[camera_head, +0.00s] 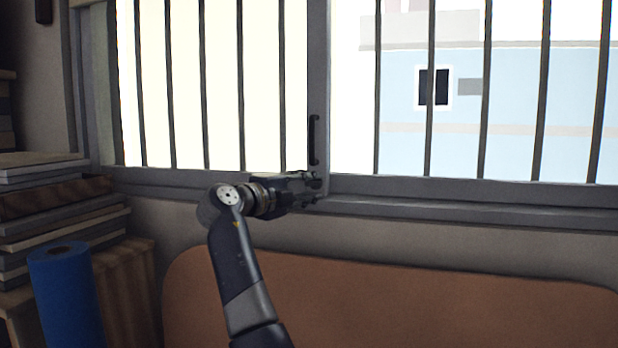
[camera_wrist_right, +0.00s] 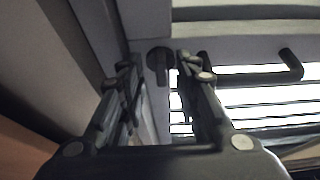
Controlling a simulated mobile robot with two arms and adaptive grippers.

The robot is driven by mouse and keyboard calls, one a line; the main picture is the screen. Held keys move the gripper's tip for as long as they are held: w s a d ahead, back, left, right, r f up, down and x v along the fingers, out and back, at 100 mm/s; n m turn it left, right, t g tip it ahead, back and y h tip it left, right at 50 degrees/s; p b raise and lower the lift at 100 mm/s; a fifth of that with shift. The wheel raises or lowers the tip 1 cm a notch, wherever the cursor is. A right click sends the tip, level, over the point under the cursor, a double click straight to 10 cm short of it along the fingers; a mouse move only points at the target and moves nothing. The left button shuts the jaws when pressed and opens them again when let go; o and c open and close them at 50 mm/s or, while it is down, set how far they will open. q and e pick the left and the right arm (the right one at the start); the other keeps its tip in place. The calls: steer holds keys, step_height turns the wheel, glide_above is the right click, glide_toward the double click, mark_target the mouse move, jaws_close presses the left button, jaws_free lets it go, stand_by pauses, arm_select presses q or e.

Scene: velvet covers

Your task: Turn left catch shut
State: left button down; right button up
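The catch (camera_wrist_right: 159,64) is a small dark round knob with a short lever on the grey window frame in the right wrist view. My right gripper (camera_wrist_right: 160,75) is open, with one finger on each side of the catch in that picture. I cannot tell whether either finger touches it. In the head view my right gripper (camera_head: 317,187) is at the foot of the window's middle upright (camera_head: 318,80). The catch is not clearly visible there, around the fingertips. My left gripper is not in view.
A dark pull handle (camera_head: 314,140) is just above my right gripper and also shows in the right wrist view (camera_wrist_right: 270,76). Vertical bars cross the window. A brown padded back (camera_head: 400,300) lies below the sill. Stacked books (camera_head: 50,215) and a blue roll (camera_head: 65,295) stand at left.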

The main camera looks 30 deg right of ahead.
steer(key=shift+w, duration=0.15)
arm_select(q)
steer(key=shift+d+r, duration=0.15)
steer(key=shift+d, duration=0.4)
arm_select(e)
steer(key=shift+d, duration=0.1)
steer(key=shift+c, duration=0.6)
jaws_close()
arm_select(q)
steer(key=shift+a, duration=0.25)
arm_select(e)
steer(key=shift+f, duration=0.1)
